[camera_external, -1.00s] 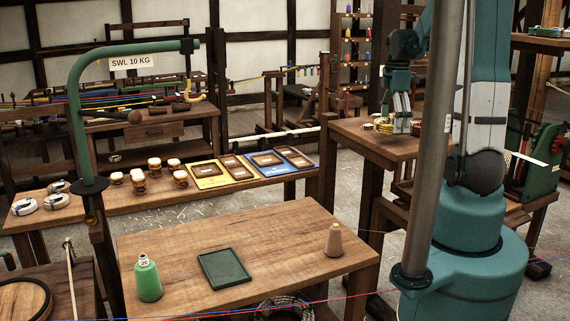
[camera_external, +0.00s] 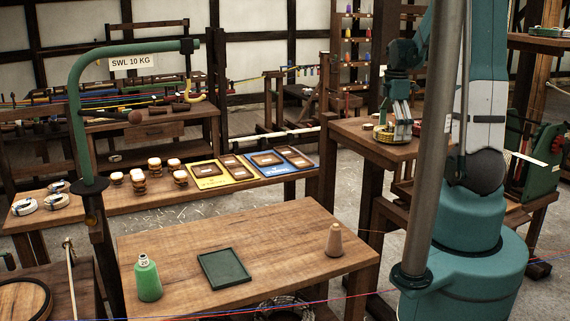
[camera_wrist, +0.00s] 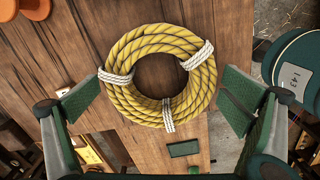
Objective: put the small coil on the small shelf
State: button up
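A yellow rope coil (camera_wrist: 128,50) with several white bindings lies flat on a brown wooden table top (camera_wrist: 50,60) in the wrist view. My gripper (camera_wrist: 160,98) is open above it, with one green-padded finger at its left and one at its right. Both fingers look apart from the rope. In the external view my gripper (camera_external: 402,137) is low over the side table (camera_external: 345,133), where the coil (camera_external: 383,136) shows small and partly covered. I cannot tell which rack or surface is the small shelf.
A rack of coloured items (camera_external: 349,32) stands behind.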

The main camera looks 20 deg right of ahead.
jog(key=shift+r, duration=0.25)
notch_tip(320, 180, up, 12)
jog(key=shift+b, duration=0.3)
dwell(0.8)
dwell(0.5)
jog(key=s+a+r+m+t, duration=0.1)
jog(key=s+a+m+t, duration=0.2)
jog(key=s+a+m, duration=0.4)
jog(key=s+a+r+m+t, duration=0.1)
jog(key=s+a+m+t, duration=0.3)
jog(key=a, duration=1)
jog(key=s+m, duration=0.3)
jog(key=m, duration=0.1)
jog(key=shift+s+a+r, duration=0.15)
jog(key=shift+a, duration=0.2)
